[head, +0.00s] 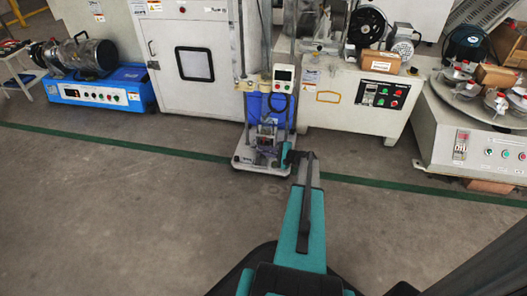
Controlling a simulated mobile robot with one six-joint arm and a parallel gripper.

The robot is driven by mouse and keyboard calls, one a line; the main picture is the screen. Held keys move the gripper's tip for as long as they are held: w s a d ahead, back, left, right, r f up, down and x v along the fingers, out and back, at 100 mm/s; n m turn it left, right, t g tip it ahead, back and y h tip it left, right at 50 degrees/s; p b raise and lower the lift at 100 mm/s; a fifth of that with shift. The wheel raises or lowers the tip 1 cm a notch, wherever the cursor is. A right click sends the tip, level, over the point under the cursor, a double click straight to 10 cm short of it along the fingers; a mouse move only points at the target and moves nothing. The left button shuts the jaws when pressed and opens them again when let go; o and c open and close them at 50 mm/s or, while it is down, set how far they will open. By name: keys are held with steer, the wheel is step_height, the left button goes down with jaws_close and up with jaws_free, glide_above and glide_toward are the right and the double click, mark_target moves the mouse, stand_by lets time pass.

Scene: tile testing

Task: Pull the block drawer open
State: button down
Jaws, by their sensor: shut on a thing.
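My arm reaches forward from the bottom of the head view, and its wrist bends left at the far end. My gripper (268,146) is small and dark, in front of a low white-based unit with blue parts. It is shut on a part at the front of this unit, which I take to be the block drawer (264,132). The fingertips and the drawer's outline are too small to make out. I cannot tell how far the drawer stands out.
The unit's white base (245,165) stands on the floor by a green line (350,180). A white cabinet (170,50) and a cream machine (330,95) stand behind. A blue machine (100,92) is at left, a round table (440,110) at right. The near floor is clear.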

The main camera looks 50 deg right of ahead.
steer(key=s+a, duration=0.6)
steer(key=a, duration=0.3)
steer(key=shift+a+f+p, duration=0.15)
steer(key=shift+a+p, duration=0.15)
steer(key=shift+p, duration=0.15)
steer(key=c, duration=1.9)
jaws_free()
steer(key=shift+s, duration=0.1)
steer(key=p+v, duration=0.4)
steer(key=v, duration=0.9)
steer(key=shift+s+p, duration=0.3)
steer(key=shift+d, duration=0.1)
steer(key=shift+w+r, duration=0.1)
steer(key=shift+r, duration=0.15)
